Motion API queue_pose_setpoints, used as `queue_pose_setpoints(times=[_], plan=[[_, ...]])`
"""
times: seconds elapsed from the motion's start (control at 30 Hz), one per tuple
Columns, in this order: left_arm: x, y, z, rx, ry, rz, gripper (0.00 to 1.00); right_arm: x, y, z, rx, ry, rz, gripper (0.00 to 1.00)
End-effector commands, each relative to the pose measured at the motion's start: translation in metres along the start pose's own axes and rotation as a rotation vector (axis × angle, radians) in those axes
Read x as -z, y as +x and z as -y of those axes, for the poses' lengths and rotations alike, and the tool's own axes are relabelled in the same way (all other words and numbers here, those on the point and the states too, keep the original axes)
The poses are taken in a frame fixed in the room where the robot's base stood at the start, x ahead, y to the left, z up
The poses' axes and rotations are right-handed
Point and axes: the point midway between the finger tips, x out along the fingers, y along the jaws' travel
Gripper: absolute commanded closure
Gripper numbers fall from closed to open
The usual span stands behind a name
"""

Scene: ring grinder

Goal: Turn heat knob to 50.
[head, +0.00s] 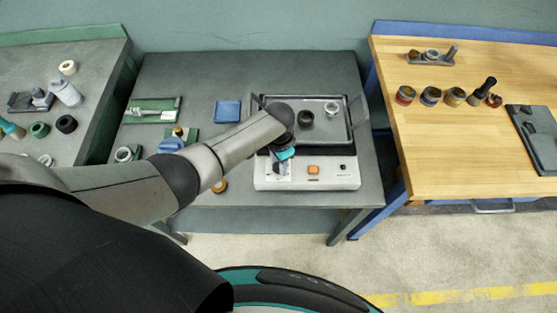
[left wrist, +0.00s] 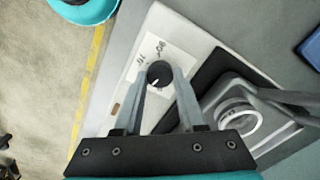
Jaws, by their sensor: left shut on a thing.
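The heat knob (left wrist: 159,73) is a round black dial with a white pointer line, on a white label plate (left wrist: 178,55) with small dark markings. In the left wrist view the pointer line runs toward the lower left of the picture. In the head view my left gripper (head: 283,157) is over the left part of the white heater's front panel (head: 340,178) and largely hides the knob. My right gripper is not in view.
An orange switch (head: 313,169) is on the panel right of the knob. Behind it a grey tray (head: 335,134) holds a dark cup (head: 305,118) and a light metal ring (head: 331,108). A wooden bench (head: 460,150) is at right.

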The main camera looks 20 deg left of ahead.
Motion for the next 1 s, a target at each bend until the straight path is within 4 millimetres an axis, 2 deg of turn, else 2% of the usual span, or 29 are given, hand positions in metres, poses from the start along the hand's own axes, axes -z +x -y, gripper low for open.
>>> queue_pose_setpoints(times=[0.4,0.97,1.0], plan=[[0.0000,-0.0001,0.0000,0.000,0.197,0.000,1.00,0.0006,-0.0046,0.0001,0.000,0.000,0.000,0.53],[0.0001,0.0002,-0.0003,0.000,0.226,0.000,1.00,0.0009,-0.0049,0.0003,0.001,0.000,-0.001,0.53],[0.0001,0.0002,-0.0004,0.000,0.226,0.000,0.58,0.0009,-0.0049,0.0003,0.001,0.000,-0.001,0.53]])
